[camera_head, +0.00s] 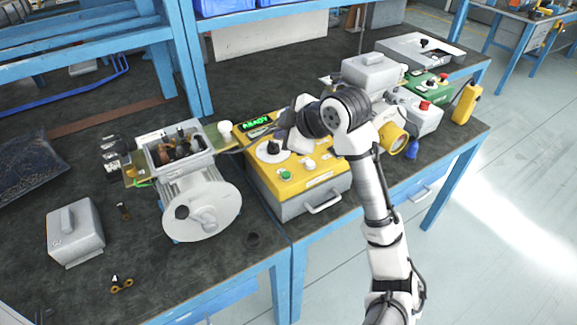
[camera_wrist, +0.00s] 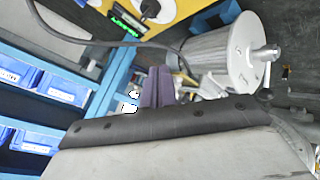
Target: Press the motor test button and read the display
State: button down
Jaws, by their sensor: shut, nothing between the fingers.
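The yellow tester box (camera_head: 318,182) stands on the bench. Its display (camera_head: 257,122) is lit with green text that appears to read READY. A green button (camera_head: 286,176) and a white button (camera_head: 309,164) sit on its top; their labels are too small to read. A black knob (camera_head: 272,147) sits on a white dial. The motor (camera_head: 202,205), with an open terminal box, stands to the left and shows in the wrist view (camera_wrist: 240,55). My gripper (camera_wrist: 157,88) is shut and empty, above the tester's back part, apart from the buttons; the wrist partly hides the panel.
A loose grey cover (camera_head: 75,232) and small brass-coloured parts (camera_head: 122,284) lie at the front left. A cable (camera_head: 232,151) runs between motor and tester. Right of the tester stand a second motor (camera_head: 393,137) and a green box (camera_head: 428,88). Blue shelf posts (camera_head: 190,60) rise behind.

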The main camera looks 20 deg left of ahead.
aim_at(286, 175)
jog(key=shift+d+f+h, duration=0.25)
jog(key=shift+d+h, duration=0.05)
jog(key=shift+d, duration=0.6)
jog(key=shift+f, duration=0.1)
notch_tip(286, 175, down, 9)
jog(key=b, duration=0.7)
jog(key=shift+r, duration=0.2)
dwell(1.1)
jog(key=shift+f+b, duration=0.3)
jog(key=shift+f, duration=0.15)
jog(key=shift+f+b, duration=0.3)
jog(key=shift+f, duration=0.05)
dwell(0.7)
jog(key=shift+r, duration=0.1)
jog(key=shift+r+p, duration=0.6)
jog(key=shift+r, duration=0.1)
